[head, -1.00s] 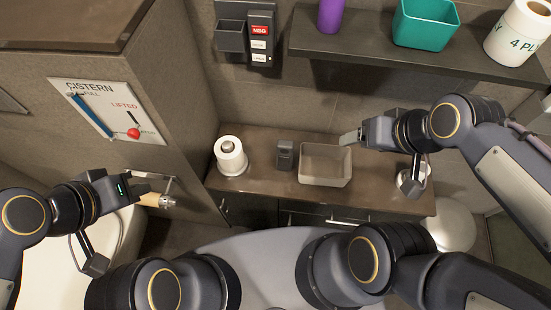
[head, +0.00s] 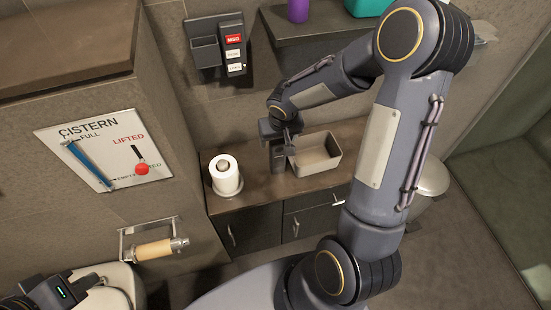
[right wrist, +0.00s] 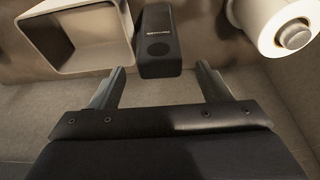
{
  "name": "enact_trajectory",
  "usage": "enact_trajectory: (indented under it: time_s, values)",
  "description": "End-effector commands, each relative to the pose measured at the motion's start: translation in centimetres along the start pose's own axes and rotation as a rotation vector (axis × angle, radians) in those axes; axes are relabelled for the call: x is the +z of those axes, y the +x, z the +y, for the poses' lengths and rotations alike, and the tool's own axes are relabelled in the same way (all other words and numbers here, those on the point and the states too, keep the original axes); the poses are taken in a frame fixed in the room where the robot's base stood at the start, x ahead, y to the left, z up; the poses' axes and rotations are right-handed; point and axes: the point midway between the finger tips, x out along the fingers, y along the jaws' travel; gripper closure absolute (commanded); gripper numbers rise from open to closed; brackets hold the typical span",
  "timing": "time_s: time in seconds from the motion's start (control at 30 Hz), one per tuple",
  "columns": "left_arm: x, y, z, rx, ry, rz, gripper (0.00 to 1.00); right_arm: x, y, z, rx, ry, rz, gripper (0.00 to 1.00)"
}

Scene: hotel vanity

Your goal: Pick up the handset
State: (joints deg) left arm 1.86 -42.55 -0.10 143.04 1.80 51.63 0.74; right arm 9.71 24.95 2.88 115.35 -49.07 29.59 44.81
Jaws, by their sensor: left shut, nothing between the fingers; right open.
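A small dark grey block with a round disc and pale lettering, which looks like the handset (head: 279,158), stands on the brown counter beside a beige bin. My right gripper (head: 277,130) is right by its top in the head view, its fingers mostly hidden. In the right wrist view, my right gripper's open fingers (right wrist: 161,72) are spread either side of the near end of the handset (right wrist: 158,38), with nothing held. My left gripper (head: 85,288) is low at the left edge, far from the handset, shut and empty.
The beige bin (head: 318,160) is close on the handset's right. A toilet roll on a stand (head: 225,175) is to its left. A wall unit with a red MSG label (head: 235,45) hangs above. A shelf (head: 296,50) overhangs the counter's back.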

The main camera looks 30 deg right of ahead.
Motion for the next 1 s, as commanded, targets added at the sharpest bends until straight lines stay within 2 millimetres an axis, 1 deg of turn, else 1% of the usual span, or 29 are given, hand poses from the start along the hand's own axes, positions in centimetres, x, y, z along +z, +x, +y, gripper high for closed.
enact_trajectory:
  time_s: [0.2,0.3,0.4,0.57,0.6,1.0]
  values:
    - [0.1,0.1,-0.1,0.0,0.0,0.0,1.0,0.3,3.4,0.1,0.0,0.0,-0.005,0.29]
    - [0.1,0.2,-0.1,0.0,0.0,0.0,1.0,0.2,4.4,0.0,-0.001,0.001,-0.002,0.29]
    - [0.1,0.2,-0.1,0.0,0.0,0.0,1.0,0.2,4.8,0.1,0.0,0.0,-0.001,0.29]
    - [0.1,0.2,-0.1,0.0,0.0,0.0,1.0,0.2,4.8,0.1,0.0,0.001,-0.001,0.29]
    - [0.1,0.2,-0.1,0.0,0.0,0.0,1.0,0.2,4.8,0.1,0.0,0.001,-0.001,0.3]
    - [0.1,0.2,-0.1,0.0,0.0,0.0,1.0,0.2,4.7,0.0,0.0,0.0,-0.001,0.83]
